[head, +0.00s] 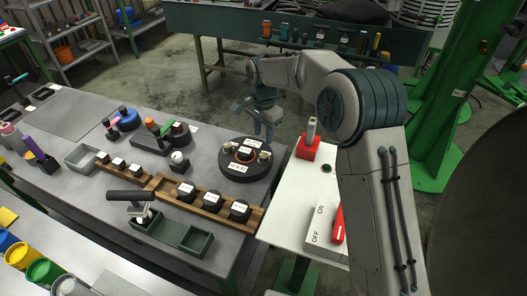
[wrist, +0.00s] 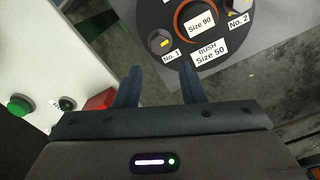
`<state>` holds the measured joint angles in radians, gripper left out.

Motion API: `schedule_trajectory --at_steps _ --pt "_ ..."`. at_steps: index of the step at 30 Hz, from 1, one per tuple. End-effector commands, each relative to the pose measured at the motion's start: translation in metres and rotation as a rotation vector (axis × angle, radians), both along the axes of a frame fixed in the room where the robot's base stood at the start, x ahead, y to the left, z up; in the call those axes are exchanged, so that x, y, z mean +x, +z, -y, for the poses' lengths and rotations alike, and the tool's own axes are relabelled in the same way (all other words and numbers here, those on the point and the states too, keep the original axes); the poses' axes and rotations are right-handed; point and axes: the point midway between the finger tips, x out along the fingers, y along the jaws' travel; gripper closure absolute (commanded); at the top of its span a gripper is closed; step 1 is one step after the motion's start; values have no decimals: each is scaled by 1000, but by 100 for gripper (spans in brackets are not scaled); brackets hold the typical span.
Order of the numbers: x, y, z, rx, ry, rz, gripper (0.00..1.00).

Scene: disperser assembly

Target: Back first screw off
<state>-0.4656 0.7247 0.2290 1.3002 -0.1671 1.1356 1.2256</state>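The black round disperser base (head: 240,172) sits at the right end of the grey table in the head view; part of it shows at the top of the wrist view (wrist: 208,62). The screw marked No. 1 (wrist: 159,41), dark with a yellow mark on top, stands on its rim. A second knob by the No. 2 label (wrist: 239,6) and an orange ring (wrist: 180,28) around the Size 90 label also show. My gripper (wrist: 158,72) is open and empty, its fingers apart, short of the No. 1 screw. In the head view my gripper (head: 267,128) hangs behind and above the base.
A white table (head: 290,195) with a red-and-white ON/OFF switch (head: 338,222) and a red holder (head: 308,149) stands to the right. Wooden racks (head: 205,204) with labelled black parts and a green tray (head: 175,232) lie to the left. Floor shows behind the base.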

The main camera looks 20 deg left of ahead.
Motion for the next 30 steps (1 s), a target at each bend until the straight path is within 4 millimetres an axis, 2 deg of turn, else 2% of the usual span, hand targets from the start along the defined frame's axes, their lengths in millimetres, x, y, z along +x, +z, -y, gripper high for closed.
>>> schedule_trajectory --at_steps 6,12,18,26,30 --pt "-1 -47 0 -1 2 -4 64" --pt "-1 -78 0 -1 1 -3 64" --pt "0 -90 0 0 2 -1 64" --pt "0 -92 0 1 2 0 64" --pt "0 -92 0 1 2 0 96"
